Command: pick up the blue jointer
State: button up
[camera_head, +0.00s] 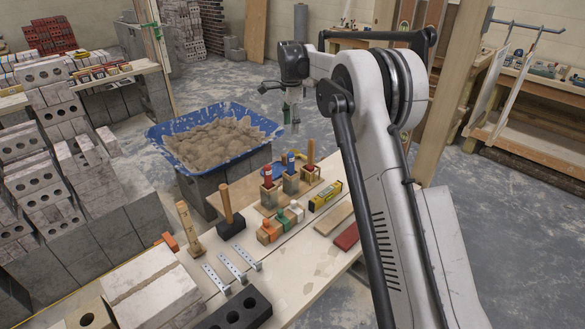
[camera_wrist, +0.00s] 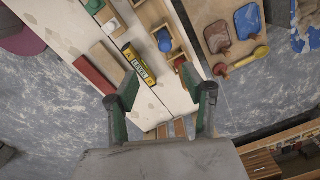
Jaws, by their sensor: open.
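The blue jointer (camera_head: 291,161) stands upright, blue end up, in the middle one of three wooden holders on the bench. In the wrist view I take the blue-grey knob (camera_wrist: 164,40) in the middle compartment to be its top. My gripper (camera_head: 290,117) hangs pointing down above and apart from the holders. In the wrist view its green-padded fingers (camera_wrist: 158,77) are spread with nothing between them. The jointer shows just beyond the fingertips, toward the top of that view.
A yellow level (camera_head: 325,195) and small wooden blocks with coloured parts lie closer. Behind stands the blue mortar tub (camera_head: 160,133). A black-headed mallet (camera_head: 231,226) stands at left.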

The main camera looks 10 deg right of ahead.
aim_at(291, 161)
jog(key=shift+m, duration=0.6)
jog(key=f, duration=0.1)
jog(key=w+f, duration=0.1)
jog(key=f, duration=0.2)
jog(key=shift+w+d, duration=0.2)
jog(key=shift+w, duration=0.15)
notch_tip(291, 161, down, 13)
jog(key=shift+f+b, duration=0.15)
jog(key=shift+b, duration=0.3)
grip_shut()
notch_tip(291, 161, up, 18)
jog(key=p, duration=0.1)
jog(key=c, duration=0.7)
grip_release()
grip_shut()
